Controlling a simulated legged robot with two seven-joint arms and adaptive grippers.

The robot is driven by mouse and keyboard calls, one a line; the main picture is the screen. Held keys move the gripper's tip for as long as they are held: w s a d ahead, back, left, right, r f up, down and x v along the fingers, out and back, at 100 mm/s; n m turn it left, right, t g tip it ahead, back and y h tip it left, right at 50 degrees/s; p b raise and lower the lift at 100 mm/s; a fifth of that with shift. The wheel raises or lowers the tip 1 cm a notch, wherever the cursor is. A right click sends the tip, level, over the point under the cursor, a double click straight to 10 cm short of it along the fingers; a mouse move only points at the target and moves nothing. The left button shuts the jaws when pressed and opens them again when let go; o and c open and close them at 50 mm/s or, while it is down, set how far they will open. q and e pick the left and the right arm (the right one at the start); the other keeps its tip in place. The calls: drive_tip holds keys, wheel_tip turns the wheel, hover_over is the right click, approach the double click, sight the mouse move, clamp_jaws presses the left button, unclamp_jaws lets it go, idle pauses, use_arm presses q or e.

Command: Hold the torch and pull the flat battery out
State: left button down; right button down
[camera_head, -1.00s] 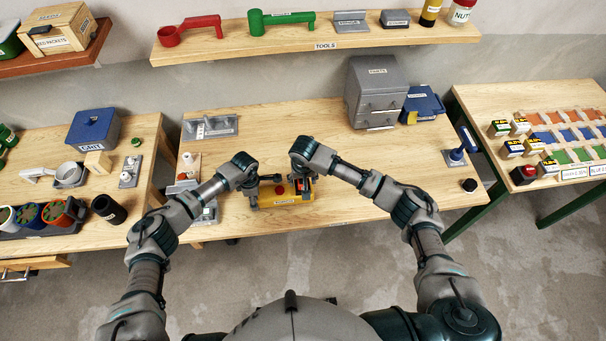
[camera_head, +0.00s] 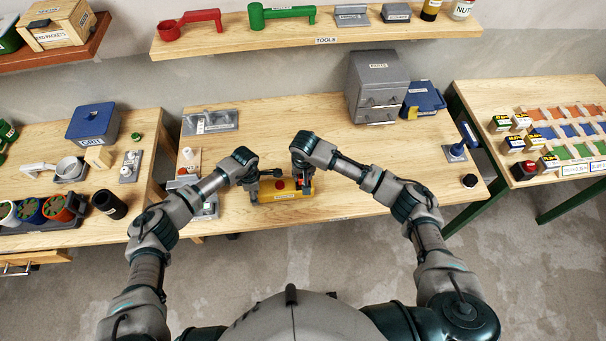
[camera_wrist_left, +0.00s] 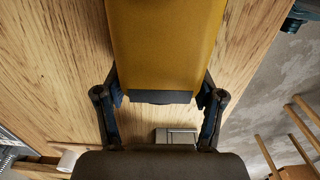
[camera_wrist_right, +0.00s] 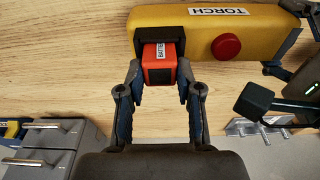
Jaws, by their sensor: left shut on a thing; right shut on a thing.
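The yellow torch (camera_head: 268,192) lies across the front of the middle bench, with a red button (camera_wrist_right: 226,46) and a TORCH label in the right wrist view. My left gripper (camera_wrist_left: 160,97) is shut on the torch body (camera_wrist_left: 165,45), at the torch's left part in the head view. The flat battery (camera_wrist_right: 158,72) is a small orange-red block with a white label. It sits at a dark opening in the torch's end, with part of it showing outside. My right gripper (camera_wrist_right: 158,88) is shut on the battery, one finger on each side. How deep the battery sits is hidden.
A grey drawer cabinet (camera_head: 377,84) and a blue box (camera_head: 425,99) stand at the back right of the bench. A grey rack (camera_head: 210,122) is at the back left. The bench top between them is clear.

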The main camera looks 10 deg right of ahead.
use_arm(q)
drive_tip(key=shift+s+f, duration=0.1)
drive_tip(key=shift+f, duration=0.15)
use_arm(e)
drive_tip(key=shift+r, duration=2)
drive_tip(key=shift+r, duration=0.1)
drive_tip(key=shift+r, duration=1.9)
use_arm(q)
drive_tip(key=shift+c, duration=0.2)
unclamp_jaws()
use_arm(e)
drive_tip(key=shift+w, duration=0.1)
use_arm(q)
drive_tip(key=shift+r, duration=0.1)
use_arm(e)
drive_tip(key=shift+f, duration=0.1)
